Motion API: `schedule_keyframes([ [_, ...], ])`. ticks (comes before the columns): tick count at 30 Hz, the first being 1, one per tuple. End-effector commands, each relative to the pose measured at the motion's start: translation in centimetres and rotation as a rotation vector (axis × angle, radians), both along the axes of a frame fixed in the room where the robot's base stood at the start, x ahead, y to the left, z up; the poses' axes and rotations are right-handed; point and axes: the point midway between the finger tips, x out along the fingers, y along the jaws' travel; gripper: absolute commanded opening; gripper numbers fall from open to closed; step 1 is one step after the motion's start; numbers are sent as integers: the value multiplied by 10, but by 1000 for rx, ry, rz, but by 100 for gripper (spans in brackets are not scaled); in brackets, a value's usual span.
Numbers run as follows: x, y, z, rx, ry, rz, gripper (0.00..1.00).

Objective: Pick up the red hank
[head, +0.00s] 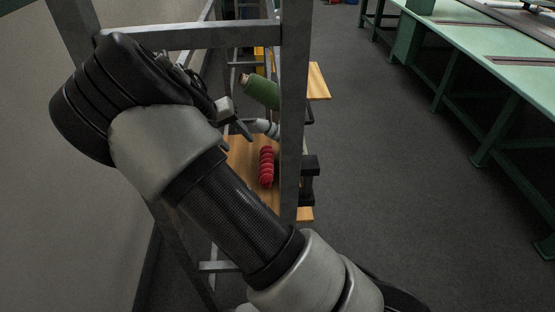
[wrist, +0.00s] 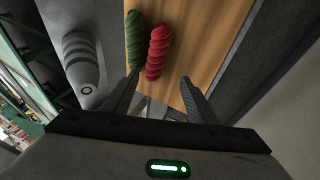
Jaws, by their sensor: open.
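The red hank (head: 266,167) is a twisted roll lying on a wooden shelf (head: 239,155) inside a metal frame. In the wrist view the red hank (wrist: 157,52) lies beside a green hank (wrist: 135,40), close to it on its left. My gripper (wrist: 158,84) is open, its two fingers spread with nothing held. The near end of the red hank appears between the fingertips, nearer the left finger; I cannot tell the exact distance. In the head view my gripper (head: 240,128) is partly hidden by my arm, above and left of the red hank.
A metal upright (head: 294,110) stands right of the red hank. A green cone (head: 262,91) sits farther back. A grey, ringed rounded object (wrist: 83,68) is left of the hanks in the wrist view. Green tables (head: 480,60) stand at right, with clear floor (head: 385,170) between.

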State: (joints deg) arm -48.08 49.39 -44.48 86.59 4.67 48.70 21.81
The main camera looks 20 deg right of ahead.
Motion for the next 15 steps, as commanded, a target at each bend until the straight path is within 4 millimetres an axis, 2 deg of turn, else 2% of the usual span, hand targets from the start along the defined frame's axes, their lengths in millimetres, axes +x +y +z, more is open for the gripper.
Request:
schedule_keyframes([
  [7,3,-4,-12,-9,1,3,53],
  [15,15,-30,-62,-9,2,1,53],
])
